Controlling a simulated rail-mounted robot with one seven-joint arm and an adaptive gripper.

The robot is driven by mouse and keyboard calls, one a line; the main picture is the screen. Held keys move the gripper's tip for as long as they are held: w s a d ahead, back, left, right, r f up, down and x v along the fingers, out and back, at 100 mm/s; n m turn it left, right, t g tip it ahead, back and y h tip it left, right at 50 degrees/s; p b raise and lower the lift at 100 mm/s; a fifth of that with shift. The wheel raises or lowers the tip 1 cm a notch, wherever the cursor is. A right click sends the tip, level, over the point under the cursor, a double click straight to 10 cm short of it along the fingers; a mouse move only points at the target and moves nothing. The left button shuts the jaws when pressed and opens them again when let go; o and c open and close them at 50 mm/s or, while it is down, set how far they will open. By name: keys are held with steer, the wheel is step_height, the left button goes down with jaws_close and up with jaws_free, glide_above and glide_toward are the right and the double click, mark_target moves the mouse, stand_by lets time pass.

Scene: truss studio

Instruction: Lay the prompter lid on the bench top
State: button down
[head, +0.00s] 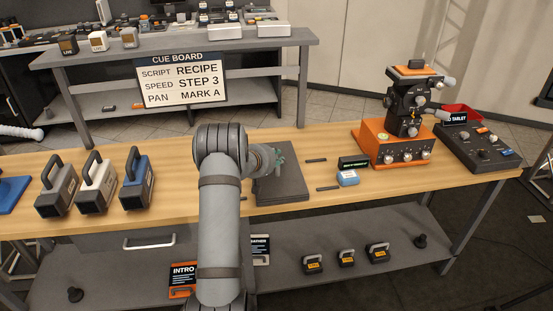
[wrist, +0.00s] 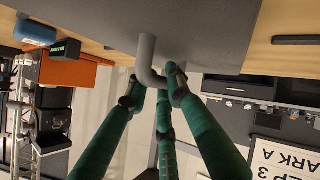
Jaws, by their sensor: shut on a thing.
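The prompter lid appears to be the flat dark grey slab (head: 282,188) at the middle of the bench top (head: 225,150). In the wrist view the slab (wrist: 205,25) fills the top, with a bent grey handle (wrist: 147,50) standing out from it. My gripper (head: 279,160) has teal fingers, which also show in the wrist view (wrist: 153,80), closed around the handle's end. My arm hides part of the slab's left side. I cannot tell whether the slab rests on the bench or hangs just above it.
Small dark strips (head: 316,160) lie right of the slab, near a blue block (head: 347,178) and a black display box (head: 353,162). An orange-based device (head: 393,145) stands farther right. Several handled cases (head: 97,187) stand at the left. A cue board (head: 181,81) is behind.

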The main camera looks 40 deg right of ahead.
steer(key=shift+f, duration=0.15)
steer(key=c, duration=1.6)
jaws_free()
steer(key=shift+o, duration=0.2)
steer(key=v, duration=1.2)
steer(key=shift+r, duration=0.2)
steer(key=shift+w, duration=0.1)
